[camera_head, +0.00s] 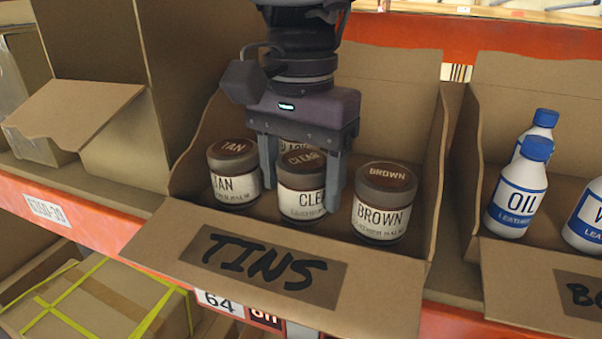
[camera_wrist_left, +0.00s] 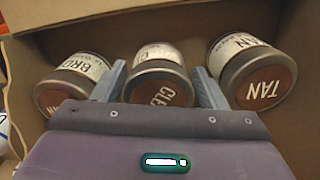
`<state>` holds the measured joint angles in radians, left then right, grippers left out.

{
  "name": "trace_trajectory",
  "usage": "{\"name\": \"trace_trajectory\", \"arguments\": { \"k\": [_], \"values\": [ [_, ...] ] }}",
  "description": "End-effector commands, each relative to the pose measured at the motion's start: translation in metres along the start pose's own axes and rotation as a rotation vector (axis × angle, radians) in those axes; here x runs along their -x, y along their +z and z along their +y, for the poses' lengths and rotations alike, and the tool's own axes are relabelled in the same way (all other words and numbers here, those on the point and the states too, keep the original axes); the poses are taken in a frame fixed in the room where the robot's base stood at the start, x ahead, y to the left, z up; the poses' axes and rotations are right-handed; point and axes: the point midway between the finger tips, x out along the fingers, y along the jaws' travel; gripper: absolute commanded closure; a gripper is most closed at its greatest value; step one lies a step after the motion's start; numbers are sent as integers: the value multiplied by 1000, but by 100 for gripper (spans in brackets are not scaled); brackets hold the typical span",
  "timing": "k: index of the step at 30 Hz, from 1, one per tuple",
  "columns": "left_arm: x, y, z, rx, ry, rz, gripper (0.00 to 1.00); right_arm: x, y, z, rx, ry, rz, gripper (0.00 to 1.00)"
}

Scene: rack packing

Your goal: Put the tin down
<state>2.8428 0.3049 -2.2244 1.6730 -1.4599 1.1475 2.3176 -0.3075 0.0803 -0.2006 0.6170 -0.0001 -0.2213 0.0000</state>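The CLEAR tin (camera_head: 302,203), with a dark brown lid and white label, stands upright in the cardboard box marked TINS (camera_head: 380,290). It looks level with its neighbours, its base seemingly on the box floor. My left gripper (camera_head: 301,192) comes down from above, one finger on each side of this tin, and looks shut on it. In the left wrist view the CLEAR tin (camera_wrist_left: 160,85) sits between both fingertips (camera_wrist_left: 160,78). My right gripper is not in view.
The TAN tin (camera_head: 235,185) stands to the left and the BROWN tin (camera_head: 383,215) close to the right. Another tin (camera_head: 297,145) is partly hidden behind. A box with OIL bottles (camera_head: 518,190) is further right. An orange shelf edge (camera_head: 100,240) runs in front.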

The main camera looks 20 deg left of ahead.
Motion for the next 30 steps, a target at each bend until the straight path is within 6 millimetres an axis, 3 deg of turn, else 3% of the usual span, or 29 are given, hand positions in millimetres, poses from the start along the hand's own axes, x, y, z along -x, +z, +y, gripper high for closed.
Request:
{"name": "trace_trajectory", "arguments": {
  "k": [5,8,15,20,30],
  "values": [
    [6,0,0,0,-1,1,34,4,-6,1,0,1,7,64],
    [19,0,0,2,-3,1,34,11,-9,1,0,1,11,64],
    [76,0,0,4,-5,5,34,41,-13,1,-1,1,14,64],
    [105,0,0,1,-2,1,34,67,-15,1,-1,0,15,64],
    [123,0,0,0,0,0,34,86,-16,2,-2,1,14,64]
  ]
}}
